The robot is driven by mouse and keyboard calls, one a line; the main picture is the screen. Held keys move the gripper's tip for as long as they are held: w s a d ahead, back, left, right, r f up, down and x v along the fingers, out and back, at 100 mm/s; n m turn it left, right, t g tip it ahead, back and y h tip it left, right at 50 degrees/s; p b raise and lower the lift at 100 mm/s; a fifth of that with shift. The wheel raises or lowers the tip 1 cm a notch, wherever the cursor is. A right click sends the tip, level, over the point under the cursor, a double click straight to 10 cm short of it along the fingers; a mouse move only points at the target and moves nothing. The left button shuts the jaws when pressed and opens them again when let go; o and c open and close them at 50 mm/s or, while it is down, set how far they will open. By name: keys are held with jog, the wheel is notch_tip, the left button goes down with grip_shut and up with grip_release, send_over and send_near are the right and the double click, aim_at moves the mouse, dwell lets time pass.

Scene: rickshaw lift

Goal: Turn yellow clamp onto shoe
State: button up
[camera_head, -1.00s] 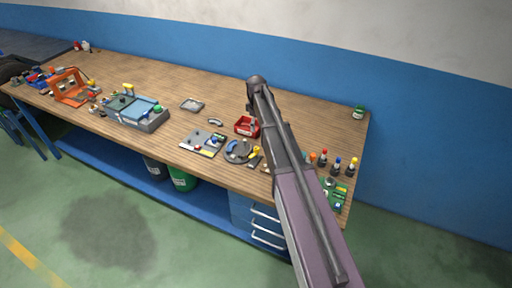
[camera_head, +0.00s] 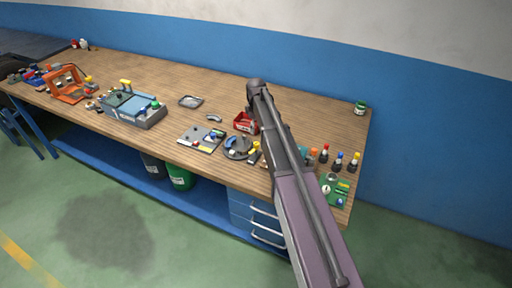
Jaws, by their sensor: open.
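A round grey fixture (camera_head: 238,144) lies near the front edge of the bench, left of my arm. A small yellow piece (camera_head: 254,147), which looks like the yellow clamp, stands at its right side. A blue curved piece (camera_head: 231,153) sits at its front left. A loose grey curved piece (camera_head: 214,117), shaped like a shoe, lies behind the fixture. Whether the clamp touches a shoe is too small to tell. My gripper (camera_head: 250,110) shows only as a small dark shape by the red bin, behind the fixture; it is open, though its fingers are not distinct.
A red bin (camera_head: 240,124) stands behind the fixture. A grey plate (camera_head: 196,141) with small parts lies left. Several coloured-top pieces (camera_head: 338,162) and a green board (camera_head: 333,190) are right. A blue-grey box (camera_head: 148,117) stands further left.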

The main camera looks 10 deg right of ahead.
aim_at(256, 143)
jog(key=shift+f+b, duration=4.45)
jog(key=shift+f, duration=0.3)
grip_shut()
